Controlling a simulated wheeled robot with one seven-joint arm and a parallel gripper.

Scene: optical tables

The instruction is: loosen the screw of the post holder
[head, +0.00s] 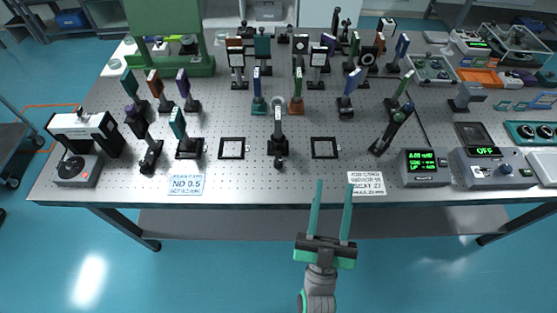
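My gripper (333,208) is in front of the near edge of the optical table (260,189), low in the head view. Its two long green fingers point toward the table and stand apart with nothing between them. Several post holders stand on the table. One with a pale ring-shaped mount (278,112) on a dark post holder (278,146) is near the front middle, between two black square frames. It is beyond my gripper and to its left, apart from it. The screws on the holders are too small to make out, and I cannot tell which holder the task means.
Square frames (232,149) and (324,148) lie flat beside the central holder. Labels "ND 0.5" (186,185) and another (366,184) lie at the front edge. Boxes with green displays (425,168) and (490,170) stand at the right. The floor before the table is clear.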

